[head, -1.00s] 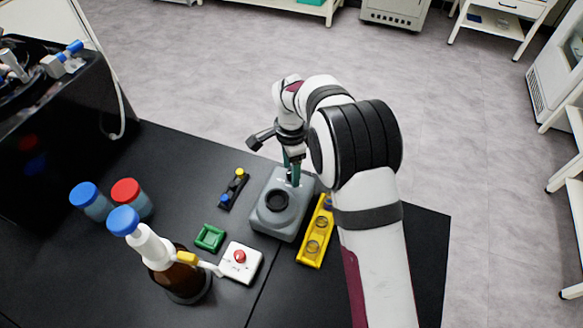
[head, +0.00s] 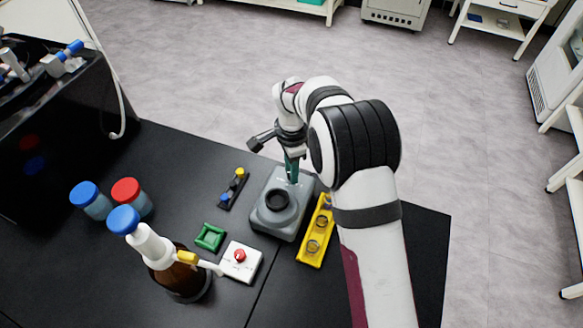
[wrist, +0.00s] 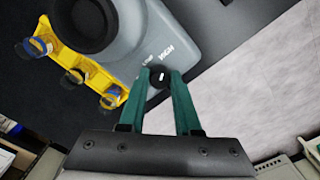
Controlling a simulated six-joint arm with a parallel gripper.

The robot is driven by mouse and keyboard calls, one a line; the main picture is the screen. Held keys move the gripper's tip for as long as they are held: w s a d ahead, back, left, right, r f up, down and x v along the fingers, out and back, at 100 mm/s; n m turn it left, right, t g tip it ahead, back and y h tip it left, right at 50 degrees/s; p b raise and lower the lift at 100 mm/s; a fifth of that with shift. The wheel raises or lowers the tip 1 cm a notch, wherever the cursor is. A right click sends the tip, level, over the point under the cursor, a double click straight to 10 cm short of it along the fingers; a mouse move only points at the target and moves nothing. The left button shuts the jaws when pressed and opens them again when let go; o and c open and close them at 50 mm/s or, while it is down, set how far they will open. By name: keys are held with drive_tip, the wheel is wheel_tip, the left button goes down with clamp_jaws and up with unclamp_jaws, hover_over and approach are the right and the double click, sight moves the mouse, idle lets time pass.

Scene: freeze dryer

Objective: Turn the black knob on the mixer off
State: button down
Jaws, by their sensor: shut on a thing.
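The mixer (head: 279,222) is a grey box with a round black cup on top, standing on the black bench. It also shows in the wrist view (wrist: 140,47), upper middle. The black knob (wrist: 159,78) is on the mixer's face, near the white lettering. My gripper (head: 291,172) is at the mixer's far side in the head view. In the wrist view its two green fingers (wrist: 160,88) are closed around the knob, one on each side. The knob is hidden in the head view.
A yellow rack (head: 315,233) with vials stands close to the mixer's right. A black rack (head: 233,189), a green tray (head: 210,237), a white box with a red button (head: 240,262) and a brown bottle (head: 180,279) are to the left.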

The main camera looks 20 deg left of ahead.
drive_tip(key=shift+n, duration=0.3)
drive_tip(key=n, duration=1.7)
drive_tip(key=shift+d+n, duration=0.1)
drive_tip(key=shift+n, duration=0.2)
drive_tip(key=n, duration=0.5)
drive_tip(key=shift+n, duration=0.4)
drive_tip(key=c, duration=0.6)
unclamp_jaws()
